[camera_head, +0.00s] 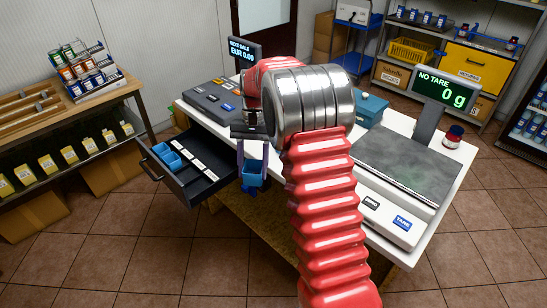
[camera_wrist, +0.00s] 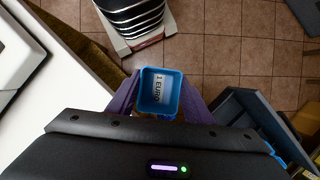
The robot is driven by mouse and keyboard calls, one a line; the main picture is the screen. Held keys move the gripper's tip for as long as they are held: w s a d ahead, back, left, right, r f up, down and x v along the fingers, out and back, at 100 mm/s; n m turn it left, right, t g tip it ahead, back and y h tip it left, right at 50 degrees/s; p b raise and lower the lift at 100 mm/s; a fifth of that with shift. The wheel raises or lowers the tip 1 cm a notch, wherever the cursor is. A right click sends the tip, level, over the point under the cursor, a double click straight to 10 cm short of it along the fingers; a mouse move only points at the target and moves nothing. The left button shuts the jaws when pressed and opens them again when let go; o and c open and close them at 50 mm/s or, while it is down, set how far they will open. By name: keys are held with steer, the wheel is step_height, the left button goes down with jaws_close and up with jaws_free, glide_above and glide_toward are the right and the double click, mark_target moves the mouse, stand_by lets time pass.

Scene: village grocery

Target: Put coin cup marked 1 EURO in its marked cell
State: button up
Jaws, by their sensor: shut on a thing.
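My gripper (camera_head: 252,163) is shut on a small blue coin cup (camera_head: 251,180), held in the air just right of the open cash drawer (camera_head: 163,182). In the wrist view the cup (camera_wrist: 178,77) sits between the purple fingers of my gripper (camera_wrist: 158,95), and its white label reads 1 EURO. The dark drawer sticks out from the counter. Blue cups (camera_head: 168,157) stand in its left end, and a row of white cell labels (camera_head: 198,164) runs to the right; their text is too small to read. The drawer edge (camera_wrist: 240,103) also shows at right in the wrist view.
The white counter (camera_head: 463,150) carries the cash register (camera_head: 208,98), a scale (camera_head: 405,165) reading 0 g, a teal box (camera_head: 370,110) and a dark red jar (camera_head: 453,136). A wooden stand (camera_head: 100,88) with goods is at left. Tiled floor lies open in front.

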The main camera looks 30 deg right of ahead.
steer(key=a+f+n+g+h, duration=0.1)
steer(key=a+f+n+h, duration=0.1)
steer(key=a+n, duration=0.4)
steer(key=shift+a+f+n, duration=0.15)
steer(key=shift+a+n, duration=0.15)
steer(key=shift+a, duration=0.45)
steer(key=shift+s, duration=0.1)
